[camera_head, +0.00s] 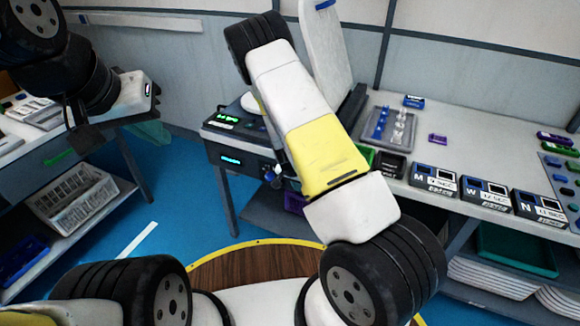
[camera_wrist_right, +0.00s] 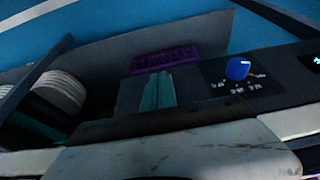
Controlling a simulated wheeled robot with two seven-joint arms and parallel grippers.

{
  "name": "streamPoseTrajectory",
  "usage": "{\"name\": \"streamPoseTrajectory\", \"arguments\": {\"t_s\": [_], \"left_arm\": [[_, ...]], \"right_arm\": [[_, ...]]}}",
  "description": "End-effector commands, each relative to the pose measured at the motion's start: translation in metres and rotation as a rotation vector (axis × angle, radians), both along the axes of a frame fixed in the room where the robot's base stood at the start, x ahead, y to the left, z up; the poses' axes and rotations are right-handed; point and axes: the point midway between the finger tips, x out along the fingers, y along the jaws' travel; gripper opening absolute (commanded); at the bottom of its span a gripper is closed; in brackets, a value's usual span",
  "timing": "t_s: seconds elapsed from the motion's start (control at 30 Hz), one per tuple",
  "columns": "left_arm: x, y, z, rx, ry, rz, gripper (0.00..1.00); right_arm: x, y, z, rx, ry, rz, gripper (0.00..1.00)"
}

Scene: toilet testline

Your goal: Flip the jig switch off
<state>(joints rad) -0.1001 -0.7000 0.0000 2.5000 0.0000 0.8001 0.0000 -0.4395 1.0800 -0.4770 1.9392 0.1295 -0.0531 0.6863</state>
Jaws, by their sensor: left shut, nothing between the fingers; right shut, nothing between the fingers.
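The jig (camera_head: 235,142) is a dark box with lit green displays on the bench, partly hidden by my right arm in the head view. In the right wrist view, its dark front panel carries a blue knob switch (camera_wrist_right: 238,68) with small white labels around it; its setting is too small to read. My right gripper (camera_wrist_right: 158,76) is shut and empty, left of the knob and apart from it. My right arm hides this gripper in the head view. My left gripper (camera_head: 84,142) is shut and empty at the left, far from the jig.
The bench holds a tray of small parts (camera_head: 388,127) and several labelled boxes (camera_head: 434,180) to the right. A purple bin (camera_wrist_right: 165,60) lies below the bench. A side table with a white basket (camera_head: 72,195) stands left. Blue floor between the tables is free.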

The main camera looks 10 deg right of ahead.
Motion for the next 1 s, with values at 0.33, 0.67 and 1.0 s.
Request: {"name": "streamPoseTrajectory", "arguments": {"t_s": [0.33,0.67,1.0], "left_arm": [[0.0000,0.0000,0.0000,0.000,0.000,0.000,0.00],[0.0000,0.0000,0.0000,0.000,0.000,0.000,0.00],[0.0000,0.0000,0.0000,0.000,0.000,0.000,0.00]], "right_arm": [[-0.0013,0.0007,-0.0028,-0.058,-0.084,0.002,0.00],[-0.0027,0.0015,-0.0053,-0.083,-0.122,0.000,0.00],[-0.0026,0.0016,-0.0059,-0.094,-0.141,-0.002,0.00]]}}
